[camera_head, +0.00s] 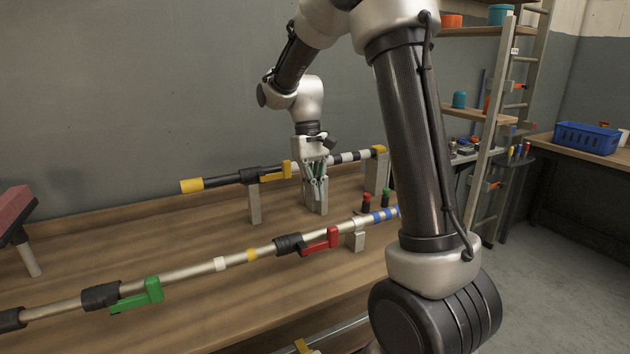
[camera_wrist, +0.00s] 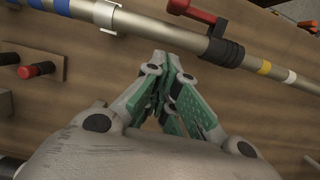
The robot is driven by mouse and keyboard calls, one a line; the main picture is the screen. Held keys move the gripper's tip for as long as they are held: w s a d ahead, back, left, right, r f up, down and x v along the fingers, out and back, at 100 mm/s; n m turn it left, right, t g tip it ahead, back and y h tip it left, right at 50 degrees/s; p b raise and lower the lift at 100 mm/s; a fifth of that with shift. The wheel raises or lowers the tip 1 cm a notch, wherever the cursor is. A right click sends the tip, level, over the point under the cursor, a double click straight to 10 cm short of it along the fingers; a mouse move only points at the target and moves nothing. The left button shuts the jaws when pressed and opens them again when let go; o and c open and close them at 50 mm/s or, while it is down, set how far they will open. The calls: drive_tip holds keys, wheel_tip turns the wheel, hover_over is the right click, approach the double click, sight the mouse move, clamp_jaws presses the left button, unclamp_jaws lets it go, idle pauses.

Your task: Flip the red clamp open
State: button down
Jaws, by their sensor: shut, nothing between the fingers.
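The red clamp (camera_head: 320,241) sits on the near metal pole (camera_head: 187,271), beside its black collar (camera_head: 288,244). Its red lever lies roughly along the pole. In the wrist view the red clamp (camera_wrist: 190,12) is at the top, partly cut off by the frame edge, with its black collar (camera_wrist: 224,50) on the pole. My gripper (camera_head: 318,202) points down over the bench, behind the near pole and left of the two small knobs. It also shows in the wrist view (camera_wrist: 172,58), its fingers together and empty, apart from the clamp.
A green clamp (camera_head: 138,295) sits on the same pole at the left. A far black pole (camera_head: 225,180) carries a yellow clamp (camera_head: 288,169) close to my gripper. Red (camera_head: 366,202) and green (camera_head: 386,197) knobs stand between the poles. Bare bench (camera_head: 205,228) lies at the left.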

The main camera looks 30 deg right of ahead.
sight(320, 241)
drive_tip(key=s+f, duration=0.4)
drive_tip(key=shift+s+f, duration=0.1)
drive_tip(key=shift+f, duration=0.3)
drive_tip(key=shift+s, duration=0.5)
